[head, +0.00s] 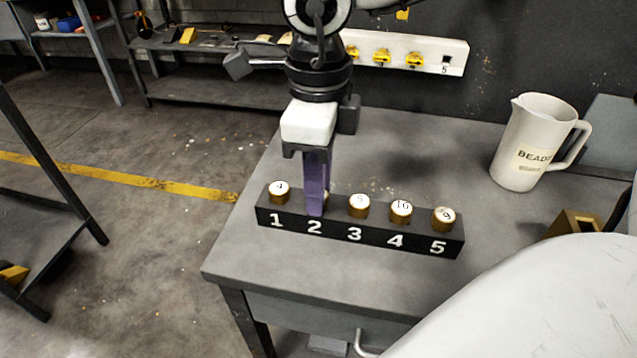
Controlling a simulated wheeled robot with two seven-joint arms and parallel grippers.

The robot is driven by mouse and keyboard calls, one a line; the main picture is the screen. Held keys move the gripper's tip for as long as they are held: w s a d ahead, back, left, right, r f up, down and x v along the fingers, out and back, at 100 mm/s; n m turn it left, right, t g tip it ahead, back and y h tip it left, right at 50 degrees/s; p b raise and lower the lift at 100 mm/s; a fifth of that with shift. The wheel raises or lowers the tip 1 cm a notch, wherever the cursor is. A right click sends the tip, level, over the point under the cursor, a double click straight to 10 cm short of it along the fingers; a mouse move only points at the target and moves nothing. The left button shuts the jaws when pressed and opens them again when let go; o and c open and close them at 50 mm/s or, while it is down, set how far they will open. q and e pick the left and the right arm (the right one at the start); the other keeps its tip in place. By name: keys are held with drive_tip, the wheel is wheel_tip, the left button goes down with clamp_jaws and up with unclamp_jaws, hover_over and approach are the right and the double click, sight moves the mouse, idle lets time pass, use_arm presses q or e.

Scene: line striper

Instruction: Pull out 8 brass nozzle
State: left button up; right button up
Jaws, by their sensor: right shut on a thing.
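A black nozzle block (335,236) with slots numbered 1 to 5 stands on the grey bench. Brass nozzles with white caps stand in it: cap 4 (279,191) in slot 1, one whose cap looks like 5 (358,206) in slot 3, cap 10 (401,211) in slot 4, cap 9 (444,219) in slot 5. My right gripper (316,205) points down at slot 2, its purple fingers shut on the brass nozzle there (326,201). The fingers hide nearly all of this nozzle, and its number cannot be read. My left gripper is not in view.
A white pitcher labelled BEADS (534,142) stands on the bench at right, with a brass-coloured box (574,223) near it. A white wall rack with yellow fittings (405,52) is behind. Bench surface (400,150) behind the block is clear.

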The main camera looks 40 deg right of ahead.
drive_tip(key=shift+r, duration=0.65)
drive_tip(key=shift+r+p, duration=0.15)
drive_tip(key=shift+p, duration=0.15)
drive_tip(key=shift+r+p, duration=0.7)
drive_tip(key=shift+r, duration=0.55)
drive_tip(key=shift+r+p, duration=0.75)
drive_tip(key=shift+r, duration=0.55)
